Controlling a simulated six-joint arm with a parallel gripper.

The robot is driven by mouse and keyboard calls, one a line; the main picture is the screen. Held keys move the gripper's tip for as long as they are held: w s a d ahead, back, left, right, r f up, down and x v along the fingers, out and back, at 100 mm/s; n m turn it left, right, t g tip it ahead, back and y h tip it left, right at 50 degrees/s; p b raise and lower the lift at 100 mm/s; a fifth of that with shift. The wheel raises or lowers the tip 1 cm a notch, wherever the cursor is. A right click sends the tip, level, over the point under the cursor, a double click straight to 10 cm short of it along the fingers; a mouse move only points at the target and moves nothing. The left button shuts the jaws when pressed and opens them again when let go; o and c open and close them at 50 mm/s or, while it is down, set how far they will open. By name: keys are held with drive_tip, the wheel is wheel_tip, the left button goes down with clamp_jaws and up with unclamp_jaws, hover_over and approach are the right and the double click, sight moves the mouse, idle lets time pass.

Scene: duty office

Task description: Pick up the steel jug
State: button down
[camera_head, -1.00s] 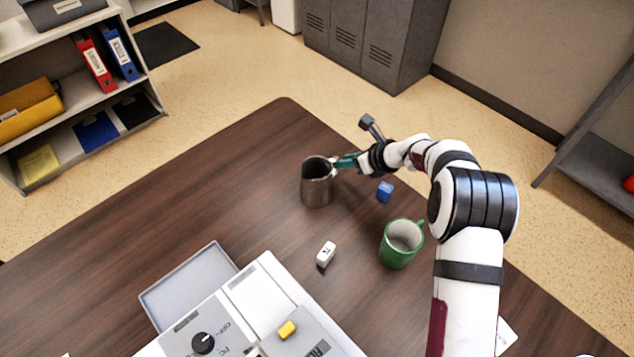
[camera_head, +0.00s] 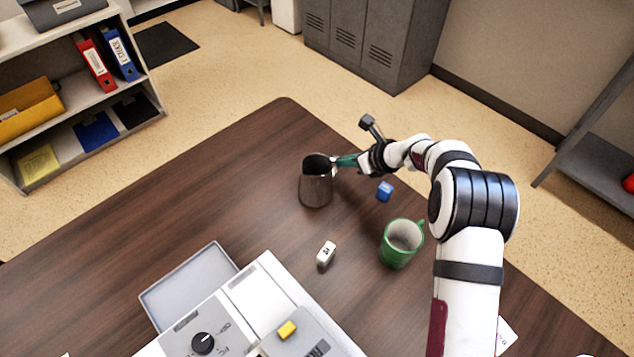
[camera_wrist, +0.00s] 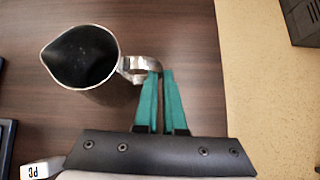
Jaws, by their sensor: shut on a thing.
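The steel jug (camera_head: 317,184) stands upright on the dark wooden table (camera_head: 230,180), near its far edge. In the wrist view the jug (camera_wrist: 84,58) shows its dark open mouth, with the spout at left and the handle at right. My gripper (camera_head: 338,162) reaches the jug from the right. In the wrist view the green fingers of my gripper (camera_wrist: 160,74) are close together at the outer end of the jug's handle and shut on it. Whether the jug's base touches the table is hard to tell.
A grey machine (camera_head: 250,310) fills the near edge. The table left of the jug is clear.

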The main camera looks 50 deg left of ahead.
drive_tip(key=shift+r, duration=0.2)
idle(0.6)
drive_tip(key=w+v, duration=0.3)
drive_tip(key=v, duration=1.2)
drive_tip(key=shift+w, duration=0.25)
drive_tip(key=shift+d, duration=0.15)
idle(1.1)
drive_tip(key=shift+r, duration=0.15)
idle(0.8)
